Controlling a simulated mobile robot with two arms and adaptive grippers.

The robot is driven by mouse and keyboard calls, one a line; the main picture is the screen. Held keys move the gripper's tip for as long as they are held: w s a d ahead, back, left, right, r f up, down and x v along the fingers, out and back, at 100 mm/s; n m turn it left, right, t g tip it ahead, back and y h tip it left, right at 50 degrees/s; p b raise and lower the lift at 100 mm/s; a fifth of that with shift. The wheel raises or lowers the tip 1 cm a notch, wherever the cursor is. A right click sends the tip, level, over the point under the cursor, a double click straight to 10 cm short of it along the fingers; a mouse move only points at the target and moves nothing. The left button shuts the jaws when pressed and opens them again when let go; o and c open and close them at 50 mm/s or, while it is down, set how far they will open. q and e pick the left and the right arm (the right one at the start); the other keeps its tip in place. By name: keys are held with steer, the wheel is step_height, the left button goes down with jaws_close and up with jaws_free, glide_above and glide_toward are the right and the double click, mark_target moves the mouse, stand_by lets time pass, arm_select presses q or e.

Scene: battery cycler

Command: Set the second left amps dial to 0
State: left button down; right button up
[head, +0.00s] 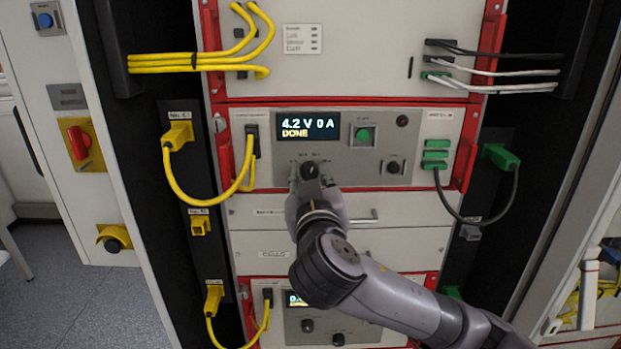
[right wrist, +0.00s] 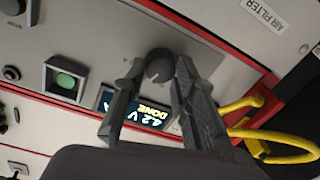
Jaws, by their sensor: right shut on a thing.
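The upper cycler unit (head: 285,181) has a grey panel with a display (head: 308,125) reading "4.2 V 0 A DONE". A round dark dial (head: 310,171) sits below the display; it also shows in the right wrist view (right wrist: 158,68). My right gripper (head: 311,178) is shut on this dial, with one finger on each side of it in the right wrist view (right wrist: 159,72). The scale marks around the dial are too small or hidden to read. My left gripper is not in view.
A green button (head: 363,134) is right of the display. A yellow cable (head: 180,188) loops at the left and a green-plugged cable (head: 447,205) hangs at the right. Drawers lie below, above a lower unit with a display (head: 297,299) partly behind my arm.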

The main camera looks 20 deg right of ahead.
jaws_close()
steer(key=shift+n, duration=0.3)
steer(key=n+p, duration=0.2)
steer(key=n, duration=0.1)
steer(key=shift+r+n+p, duration=0.2)
steer(key=shift+n+p, duration=0.1)
steer(key=shift+p, duration=0.05)
steer(key=n+p, duration=0.4)
steer(key=n, duration=0.1)
steer(key=shift+a+g, duration=0.1)
steer(key=shift+g, duration=0.2)
steer(key=n+p, duration=0.3)
steer(key=shift+n+h, duration=0.3)
steer(key=shift+a+f+n+p, duration=0.15)
steer(key=shift+n+p, duration=0.35)
steer(key=shift+n, duration=0.7)
steer(key=shift+f, duration=0.15)
